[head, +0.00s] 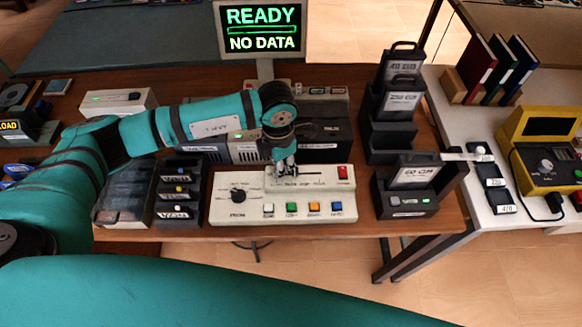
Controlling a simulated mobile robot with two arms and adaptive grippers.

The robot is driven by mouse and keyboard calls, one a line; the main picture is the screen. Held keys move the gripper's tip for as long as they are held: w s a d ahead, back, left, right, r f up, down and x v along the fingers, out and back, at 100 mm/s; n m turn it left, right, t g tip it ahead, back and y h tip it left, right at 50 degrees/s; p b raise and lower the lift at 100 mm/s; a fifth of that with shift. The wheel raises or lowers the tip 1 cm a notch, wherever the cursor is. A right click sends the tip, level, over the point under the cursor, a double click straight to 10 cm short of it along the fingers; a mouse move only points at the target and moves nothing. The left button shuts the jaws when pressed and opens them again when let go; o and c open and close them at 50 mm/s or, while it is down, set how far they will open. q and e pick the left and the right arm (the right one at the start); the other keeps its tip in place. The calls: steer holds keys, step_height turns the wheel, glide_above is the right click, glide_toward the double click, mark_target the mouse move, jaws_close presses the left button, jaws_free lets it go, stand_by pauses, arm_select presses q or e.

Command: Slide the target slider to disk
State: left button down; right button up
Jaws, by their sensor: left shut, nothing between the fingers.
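A white control panel (220,205) lies on the wooden table. It has a dark knob (238,196) at its left, a row of coloured buttons along its front and a red switch (343,172) at its upper right. A slotted strip with small labels runs across its upper middle; the labels are too small to read surely. My left gripper (284,172) points down at this strip, its fingers closed with nothing between them. It hides the slider's handle, so I cannot tell where the slider stands or whether the fingers touch it. My right gripper is not in view.
A screen (262,29) behind the panel reads READY, NO DATA. Black boxes (178,191) stand left of the panel, and dark holders with cartridges (412,176) stand right of it. A yellow device (545,155) sits on the white table. Grey and black units stand behind the panel.

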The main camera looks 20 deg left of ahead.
arm_select(q)
steer(key=shift+w+d+b, duration=0.3)
steer(key=shift+d+b, duration=0.05)
steer(key=shift+d, duration=0.6)
steer(key=shift+s+a, duration=0.1)
steer(key=shift+a, duration=0.15)
stand_by(0.4)
steer(key=shift+r, duration=0.1)
steer(key=shift+r+p, duration=1.7)
steer(key=shift+r, duration=1.8)
steer(key=shift+s+f, duration=0.1)
steer(key=shift+f, duration=0.05)
